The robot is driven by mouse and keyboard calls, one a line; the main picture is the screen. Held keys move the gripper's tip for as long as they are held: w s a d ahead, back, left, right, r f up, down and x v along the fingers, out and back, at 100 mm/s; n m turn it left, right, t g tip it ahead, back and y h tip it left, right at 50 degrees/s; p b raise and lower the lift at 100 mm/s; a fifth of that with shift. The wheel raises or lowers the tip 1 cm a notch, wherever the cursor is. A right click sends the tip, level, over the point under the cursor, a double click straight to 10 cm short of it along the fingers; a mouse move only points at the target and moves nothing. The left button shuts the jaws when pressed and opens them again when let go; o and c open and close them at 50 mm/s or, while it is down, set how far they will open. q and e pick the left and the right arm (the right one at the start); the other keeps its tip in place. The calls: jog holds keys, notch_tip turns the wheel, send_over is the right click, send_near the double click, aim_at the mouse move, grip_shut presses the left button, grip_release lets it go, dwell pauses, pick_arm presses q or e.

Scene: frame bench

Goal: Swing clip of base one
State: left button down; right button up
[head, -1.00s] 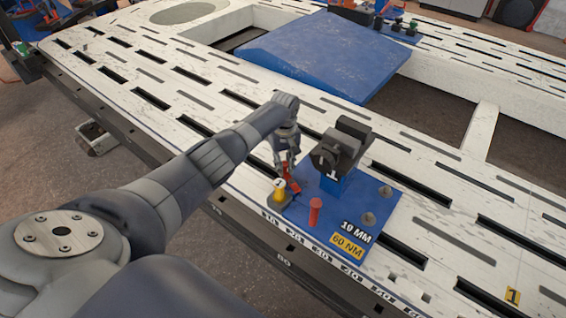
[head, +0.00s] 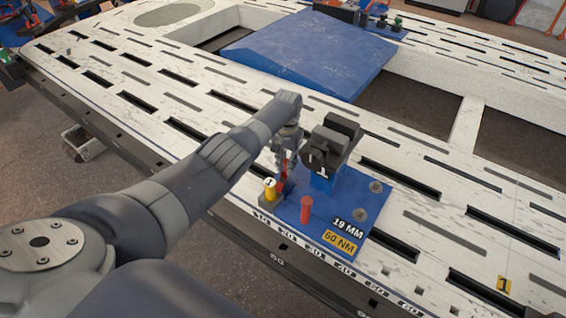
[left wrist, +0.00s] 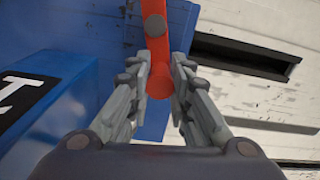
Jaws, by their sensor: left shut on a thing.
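Base one is a blue plate (head: 335,213) on the white bench, with a dark clamp block (head: 331,143) marked 1. Its red clip (head: 281,184) stands at the plate's left side, beside a yellow knob (head: 270,186). My left gripper (head: 286,156) reaches down over the clip and is shut on it, left of the block. In the left wrist view the orange-red clip (left wrist: 155,28), with a round grey pin, runs between my two fingers (left wrist: 158,78). The gripper partly hides the clip in the head view. My right gripper is not in view.
A red post (head: 306,208) and two grey studs stand on the plate, near labels 19 MM and 60 NM. A large blue panel (head: 308,50) lies behind on the slotted bench (head: 130,70). The bench's front edge runs below the plate.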

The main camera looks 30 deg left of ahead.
pick_arm(q)
jog(key=shift+w+d+m, duration=0.1)
jog(key=shift+d+m, duration=0.45)
jog(key=shift+m, duration=0.75)
jog(key=c, duration=1.4)
grip_release()
jog(key=shift+r, duration=0.1)
notch_tip(320, 180, up, 12)
jog(key=shift+f, duration=0.1)
